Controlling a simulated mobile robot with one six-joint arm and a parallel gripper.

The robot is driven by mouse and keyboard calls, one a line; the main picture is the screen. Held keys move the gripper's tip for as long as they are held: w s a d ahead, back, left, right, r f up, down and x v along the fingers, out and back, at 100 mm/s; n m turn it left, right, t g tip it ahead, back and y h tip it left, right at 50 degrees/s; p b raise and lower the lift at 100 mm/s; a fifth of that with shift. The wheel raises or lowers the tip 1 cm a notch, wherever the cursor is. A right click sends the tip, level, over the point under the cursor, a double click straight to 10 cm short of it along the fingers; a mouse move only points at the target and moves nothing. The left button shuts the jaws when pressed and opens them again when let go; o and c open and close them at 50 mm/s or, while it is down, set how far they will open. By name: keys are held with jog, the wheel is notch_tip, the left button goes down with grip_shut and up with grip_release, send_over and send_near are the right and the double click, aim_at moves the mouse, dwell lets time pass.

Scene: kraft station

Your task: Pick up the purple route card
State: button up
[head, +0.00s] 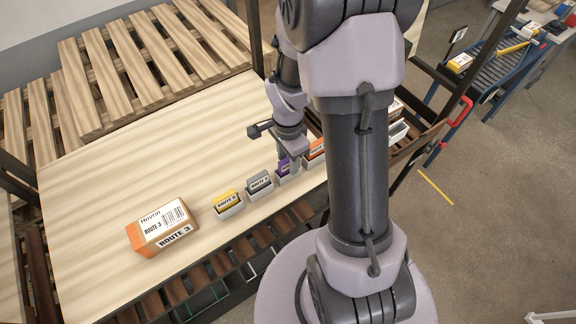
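The purple route card (284,166) stands in a small light holder (289,180) in the row along the table's front edge. Only part of it shows. My gripper (292,160) points down right at the purple card and overlaps it in the head view. My gripper's fingers are small and partly hidden, so I cannot tell whether they touch or grip the card.
A grey card (260,183) and a yellow card (226,199) stand in holders to the left, and an orange card (316,149) to the right. An orange-and-brown Route 3 box (162,227) lies on the wooden table (120,180). The table's middle is clear.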

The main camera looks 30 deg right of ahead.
grip_shut()
